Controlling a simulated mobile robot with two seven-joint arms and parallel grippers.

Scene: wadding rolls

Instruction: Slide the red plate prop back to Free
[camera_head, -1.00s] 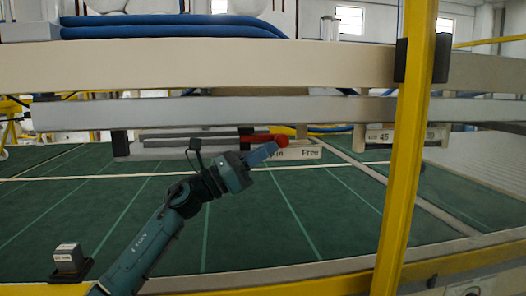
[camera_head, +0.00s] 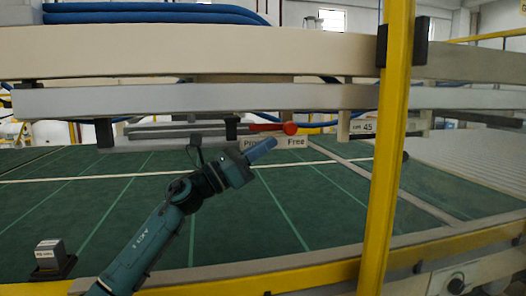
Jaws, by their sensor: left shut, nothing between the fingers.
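The red plate prop shows as a red bar with a round red knob (camera_head: 290,128) at its right end, under the grey beam. The knob is just above the word "Free" on the pale label strip (camera_head: 296,142). My left gripper (camera_head: 264,149) is shut and empty, its blue fingers pointing up and right. The fingertips are just below and left of the knob, with a small gap in the picture. They cover the middle of the label strip; "Pro" shows to their left. My right gripper is not in view.
A grey beam (camera_head: 190,98) and a cream beam (camera_head: 190,52) run across above the prop. A yellow post (camera_head: 388,150) stands to the right. The green table surface (camera_head: 110,205) below is open. A small grey block (camera_head: 50,254) sits at lower left.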

